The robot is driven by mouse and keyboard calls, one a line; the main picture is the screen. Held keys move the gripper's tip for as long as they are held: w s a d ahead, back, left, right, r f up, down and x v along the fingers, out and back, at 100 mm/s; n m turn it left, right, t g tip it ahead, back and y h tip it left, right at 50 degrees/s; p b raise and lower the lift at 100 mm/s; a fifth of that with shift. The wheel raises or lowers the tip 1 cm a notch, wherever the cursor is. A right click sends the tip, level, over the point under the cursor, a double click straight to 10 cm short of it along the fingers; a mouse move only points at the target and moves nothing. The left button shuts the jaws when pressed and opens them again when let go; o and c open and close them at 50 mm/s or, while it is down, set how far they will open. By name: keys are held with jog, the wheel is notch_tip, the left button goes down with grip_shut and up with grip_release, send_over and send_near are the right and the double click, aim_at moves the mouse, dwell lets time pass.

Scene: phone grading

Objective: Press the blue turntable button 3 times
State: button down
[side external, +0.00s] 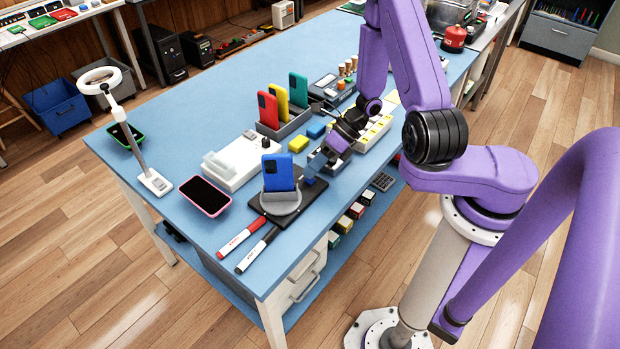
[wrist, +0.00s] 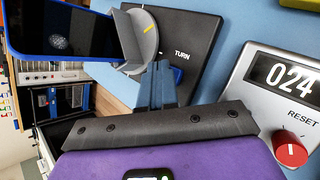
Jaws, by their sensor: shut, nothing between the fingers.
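The black turntable base (wrist: 200,35) carries the label TURN and a grey round platter (wrist: 148,42). A blue phone (side external: 278,172) stands upright in the holder on the platter. The blue turntable button (wrist: 178,75) is beside the label, partly hidden behind my fingers. My gripper (wrist: 164,78) is shut and empty, with its fingertips at the button in the wrist view. In the side view my gripper (side external: 314,166) points down at the base's right corner. I cannot tell whether the fingertips touch the button.
A grey counter (wrist: 285,90) reading 024, with a red RESET knob (wrist: 290,151), is at the right in the wrist view. Red (side external: 267,110), yellow and green phones stand in a rack behind. Two markers (side external: 257,250) and a pink-cased phone (side external: 205,196) lie near the turntable.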

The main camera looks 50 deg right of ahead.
jog(key=shift+r, duration=3)
dwell(0.8)
notch_tip(320, 180, up, 4)
jog(key=shift+f, duration=0.1)
jog(key=shift+f, duration=0.15)
dwell(0.3)
jog(key=shift+f, duration=4.25)
jog(key=shift+f, duration=0.2)
